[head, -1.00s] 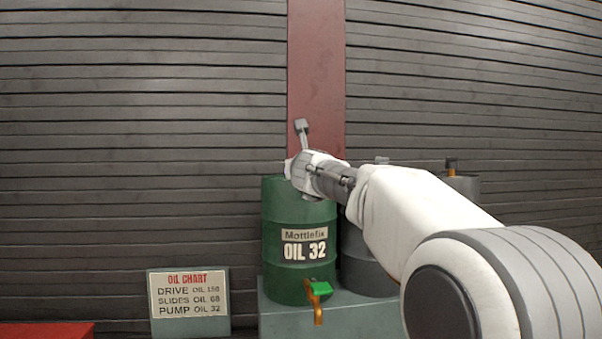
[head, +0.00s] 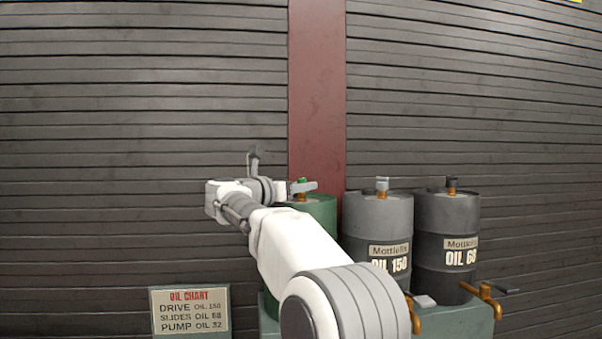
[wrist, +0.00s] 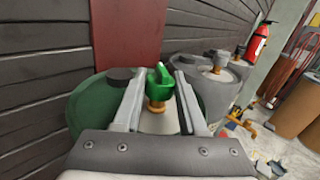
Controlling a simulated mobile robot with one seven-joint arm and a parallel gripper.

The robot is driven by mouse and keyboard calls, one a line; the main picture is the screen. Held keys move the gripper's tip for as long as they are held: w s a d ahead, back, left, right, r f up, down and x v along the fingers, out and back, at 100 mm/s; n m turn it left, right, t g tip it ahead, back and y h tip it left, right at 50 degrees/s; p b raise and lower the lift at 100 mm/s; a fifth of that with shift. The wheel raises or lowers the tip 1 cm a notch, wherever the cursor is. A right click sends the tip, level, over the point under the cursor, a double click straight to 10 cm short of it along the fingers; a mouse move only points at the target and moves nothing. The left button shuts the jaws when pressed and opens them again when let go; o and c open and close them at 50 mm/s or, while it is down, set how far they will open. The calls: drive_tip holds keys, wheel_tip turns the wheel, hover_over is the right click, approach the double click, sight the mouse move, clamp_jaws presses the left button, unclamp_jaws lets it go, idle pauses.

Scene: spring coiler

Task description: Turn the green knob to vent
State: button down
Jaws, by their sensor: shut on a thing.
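The green knob (wrist: 160,78) sits on a brass stem on top of the green drum (wrist: 85,105). In the wrist view it stands between the two fingers of my gripper (wrist: 155,84), which is shut on it. In the head view my gripper (head: 303,187) reaches the drum top from the left, and a bit of the green knob (head: 301,181) shows above the fingers. My arm hides most of the green drum (head: 322,208) in the head view, including its label.
Two grey drums, OIL 150 (head: 372,220) and OIL 68 (head: 447,215), stand close on the right, with their own top knobs and brass taps. An oil chart sign (head: 190,310) stands at lower left. A ribbed wall and red column (head: 317,90) are behind.

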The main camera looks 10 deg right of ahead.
drive_tip(key=shift+m+g+h+p, duration=0.9)
drive_tip(key=shift+g+p, duration=0.2)
drive_tip(key=shift+p, duration=0.25)
drive_tip(key=shift+c, duration=2.3)
unclamp_jaws()
drive_tip(key=v, duration=1.7)
drive_tip(key=shift+a, duration=0.25)
